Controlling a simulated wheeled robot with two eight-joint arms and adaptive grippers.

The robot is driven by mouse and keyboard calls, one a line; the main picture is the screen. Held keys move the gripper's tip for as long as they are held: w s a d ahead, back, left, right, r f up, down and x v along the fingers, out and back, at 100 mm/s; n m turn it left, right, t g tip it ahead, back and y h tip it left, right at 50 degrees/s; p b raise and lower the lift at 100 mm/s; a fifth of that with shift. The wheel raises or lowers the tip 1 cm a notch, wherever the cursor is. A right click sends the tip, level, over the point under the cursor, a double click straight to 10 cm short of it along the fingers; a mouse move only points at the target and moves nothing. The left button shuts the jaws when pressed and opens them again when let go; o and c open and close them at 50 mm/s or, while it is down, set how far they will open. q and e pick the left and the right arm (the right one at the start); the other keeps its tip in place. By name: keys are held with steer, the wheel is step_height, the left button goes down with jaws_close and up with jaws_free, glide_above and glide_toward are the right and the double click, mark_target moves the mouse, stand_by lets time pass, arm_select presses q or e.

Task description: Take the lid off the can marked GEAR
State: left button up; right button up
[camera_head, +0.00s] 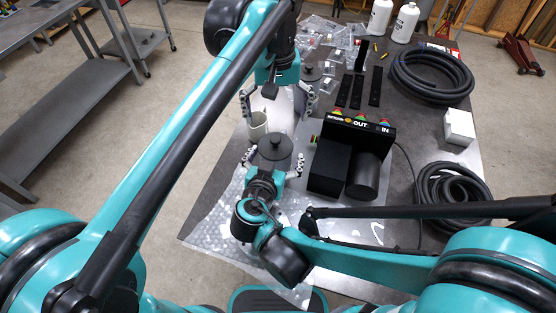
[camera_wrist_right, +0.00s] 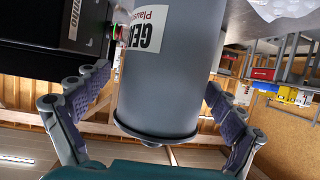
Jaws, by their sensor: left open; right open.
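A grey can (camera_head: 272,165) with a round, knobbed lid (camera_head: 275,147) stands at the near left of the table. In the right wrist view the can (camera_wrist_right: 165,85) appears upside down, its label (camera_wrist_right: 148,28) partly cut off, starting "GE". The lid (camera_wrist_right: 155,136) is on it, knob facing the bottom of the picture. My right gripper (camera_head: 273,161) is open, fingers on either side of the can; it also shows in the wrist view (camera_wrist_right: 157,85), with a gap at the left finger. My left gripper (camera_head: 277,101) is open and empty, beyond the can.
Another grey lidded can (camera_head: 312,74) stands behind my left gripper. A black device (camera_head: 358,126) marked OUT and IN is close on the right. Clear bubble wrap (camera_head: 222,222) covers the near-left table.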

mark_target(278, 138)
steer(key=shift+x, duration=0.8)
steer(key=c, duration=1.8)
arm_select(q)
steer(key=shift+o, duration=0.6)
arm_select(e)
steer(key=shift+o, duration=0.2)
arm_select(q)
steer(key=n, duration=0.2)
steer(key=r+n, duration=0.1)
steer(key=n, duration=0.2)
steer(key=shift+r, duration=0.1)
arm_select(e)
steer(key=shift+s, duration=0.1)
arm_select(q)
step_height(278, 138, down, 9)
steer(key=n, duration=1.6)
steer(key=shift+d, duration=0.1)
